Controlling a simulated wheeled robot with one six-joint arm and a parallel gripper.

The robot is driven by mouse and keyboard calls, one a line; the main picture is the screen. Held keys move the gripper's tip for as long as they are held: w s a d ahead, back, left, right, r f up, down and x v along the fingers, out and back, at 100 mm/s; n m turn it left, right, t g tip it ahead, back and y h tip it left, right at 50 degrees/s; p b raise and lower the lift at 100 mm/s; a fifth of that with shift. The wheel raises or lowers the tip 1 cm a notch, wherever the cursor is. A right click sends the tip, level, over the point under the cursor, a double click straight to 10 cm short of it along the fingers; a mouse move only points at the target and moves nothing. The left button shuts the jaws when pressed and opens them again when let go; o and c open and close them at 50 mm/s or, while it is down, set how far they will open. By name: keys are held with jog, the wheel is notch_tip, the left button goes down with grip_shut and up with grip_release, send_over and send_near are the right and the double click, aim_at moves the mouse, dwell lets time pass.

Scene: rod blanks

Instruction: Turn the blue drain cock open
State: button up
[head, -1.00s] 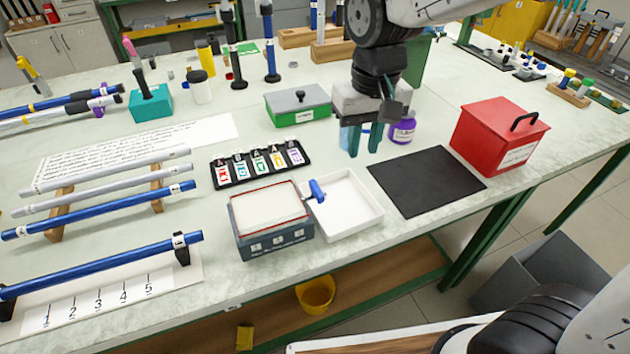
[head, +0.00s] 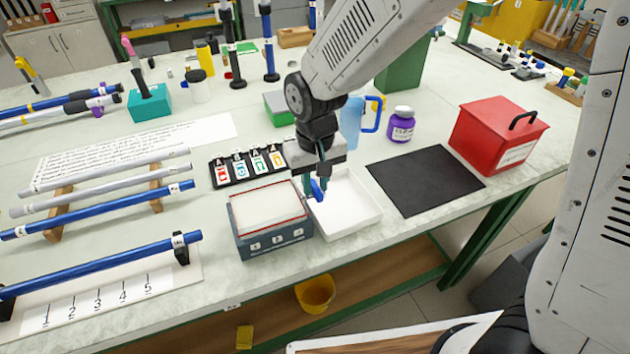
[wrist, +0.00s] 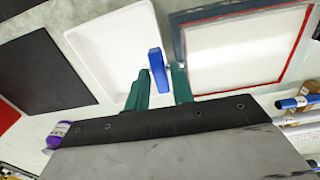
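The blue drain cock (head: 317,189) sticks out from the right side of a dark grey box tank (head: 275,238) with a pale top and red rim line. It sits over the left edge of a white tray (head: 357,222). My gripper (head: 318,183) is at the cock, fingers pointing down, partly covering it. In the wrist view the blue cock (wrist: 156,68) shows between the two green fingertips of my gripper (wrist: 160,74), with a gap on each side. The gripper is open. Whether a finger touches the cock is not clear.
A black mat (head: 425,180) and a red box (head: 500,135) lie to the right. A rack of lettered cards (head: 236,181) stands behind the tank. A blue jug (head: 352,122) and a purple-labelled jar (head: 401,125) stand behind the tray. The table's front edge is close.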

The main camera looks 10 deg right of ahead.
jog(key=shift+c, duration=0.3)
grip_shut()
jog(key=shift+n, duration=0.3)
jog(key=n, duration=0.3)
jog(key=shift+d, duration=0.2)
jog(key=n, duration=0.4)
jog(key=shift+w+d, duration=0.15)
jog(key=shift+w, duration=0.05)
jog(key=n, duration=0.5)
jog(key=shift+w+d, duration=0.1)
jog(key=shift+w, duration=0.15)
jog(key=n, duration=0.5)
jog(key=shift+w, duration=0.25)
jog(key=shift+n, duration=0.3)
